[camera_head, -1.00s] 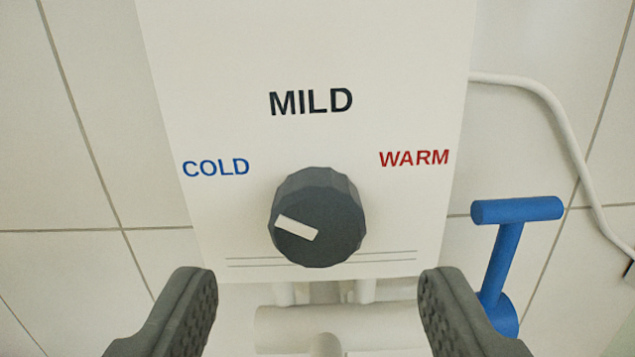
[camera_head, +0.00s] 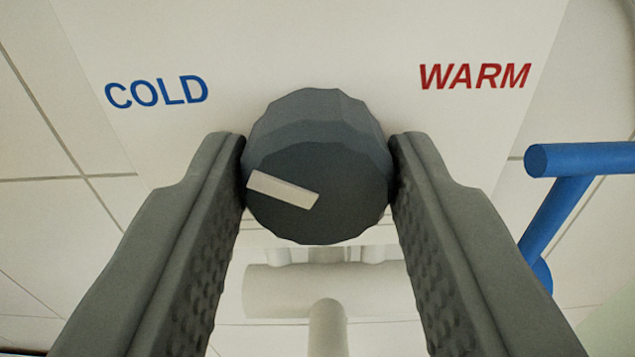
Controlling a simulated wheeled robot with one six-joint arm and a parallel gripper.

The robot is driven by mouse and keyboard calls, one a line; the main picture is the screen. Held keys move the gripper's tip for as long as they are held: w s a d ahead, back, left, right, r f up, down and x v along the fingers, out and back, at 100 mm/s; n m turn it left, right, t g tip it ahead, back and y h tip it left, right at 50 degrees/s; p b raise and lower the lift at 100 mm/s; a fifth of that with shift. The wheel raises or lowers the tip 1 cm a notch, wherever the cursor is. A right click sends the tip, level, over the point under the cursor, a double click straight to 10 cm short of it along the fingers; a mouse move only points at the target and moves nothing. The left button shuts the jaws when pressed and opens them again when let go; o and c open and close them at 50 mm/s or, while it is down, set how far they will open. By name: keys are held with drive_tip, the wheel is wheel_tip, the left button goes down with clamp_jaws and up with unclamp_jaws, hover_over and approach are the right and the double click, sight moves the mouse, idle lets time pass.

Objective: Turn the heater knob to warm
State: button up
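The heater knob (camera_head: 345,205) is a dark grey, faceted dial on the front of a white heater panel (camera_head: 300,40). Its white pointer mark (camera_head: 282,190) points to the left and slightly up, toward the blue COLD label (camera_head: 157,92). The red WARM label (camera_head: 474,76) is at the upper right. My gripper (camera_head: 318,165) has one finger on each side of the knob. Both fingertips are at or very near the knob's left and right edges. I cannot tell for certain whether they press on it.
A blue lever handle (camera_head: 570,200) sticks out at the right, close to my right finger. White pipes (camera_head: 325,295) run below the panel. The wall behind has pale tiles (camera_head: 40,235).

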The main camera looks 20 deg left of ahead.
drive_tip(key=shift+m, duration=0.4)
drive_tip(key=m, duration=0.4)
drive_tip(key=shift+m, duration=0.4)
drive_tip(key=m, duration=0.6)
drive_tip(key=shift+m, duration=0.3)
drive_tip(key=m, duration=0.6)
drive_tip(key=shift+f, duration=0.15)
drive_tip(key=m, duration=0.5)
drive_tip(key=shift+m, duration=0.3)
drive_tip(key=shift+f, duration=0.1)
drive_tip(key=o, duration=1)
drive_tip(key=shift+d, duration=0.1)
